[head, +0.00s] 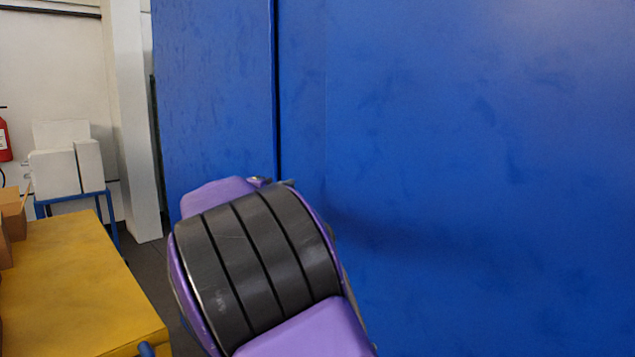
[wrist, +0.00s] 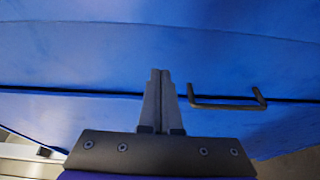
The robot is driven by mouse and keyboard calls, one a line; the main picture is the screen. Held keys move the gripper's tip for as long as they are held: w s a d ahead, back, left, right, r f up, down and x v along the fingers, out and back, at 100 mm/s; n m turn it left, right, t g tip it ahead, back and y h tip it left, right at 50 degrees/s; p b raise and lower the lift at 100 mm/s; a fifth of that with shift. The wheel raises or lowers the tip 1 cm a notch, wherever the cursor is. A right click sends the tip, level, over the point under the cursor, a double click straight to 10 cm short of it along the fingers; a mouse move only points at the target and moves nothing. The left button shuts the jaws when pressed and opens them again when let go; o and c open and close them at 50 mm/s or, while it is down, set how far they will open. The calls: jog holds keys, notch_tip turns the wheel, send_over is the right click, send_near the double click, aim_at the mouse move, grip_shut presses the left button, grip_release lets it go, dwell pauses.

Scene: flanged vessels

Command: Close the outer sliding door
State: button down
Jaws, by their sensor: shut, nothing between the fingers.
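The blue sliding door shows in the head view as large flat panels, a left panel (head: 212,90) and a wide right panel (head: 470,150), with a dark vertical gap between them. I cannot tell which panel is the outer door. In the wrist view the blue surface (wrist: 80,50) fills most of the picture, and the dark gap runs across it. A dark bar handle (wrist: 228,105) lies along this gap. My gripper (wrist: 160,72) is shut and empty, its fingertips in front of the blue surface, left of the handle. Contact is unclear. My arm hides the gripper in the head view.
A yellow-topped table (head: 85,285) with brown boxes (head: 12,215) stands at the lower left. Behind it are white boxes (head: 65,168) on a blue stand and a red fire extinguisher (head: 4,140). A white pillar (head: 130,120) stands left of the blue panels. Dark floor shows between table and panels.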

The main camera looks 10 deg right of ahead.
jog(key=p+x, duration=0.2)
jog(key=x, duration=0.8)
jog(key=shift+w+d, duration=0.15)
jog(key=shift+w, duration=0.1)
jog(key=shift+s+d, duration=0.2)
jog(key=shift+s, duration=0.3)
jog(key=shift+s+d, duration=0.2)
jog(key=shift+s, duration=0.3)
jog(key=shift+s+d, duration=0.65)
jog(key=shift+s, duration=0.15)
jog(key=shift+b, duration=0.35)
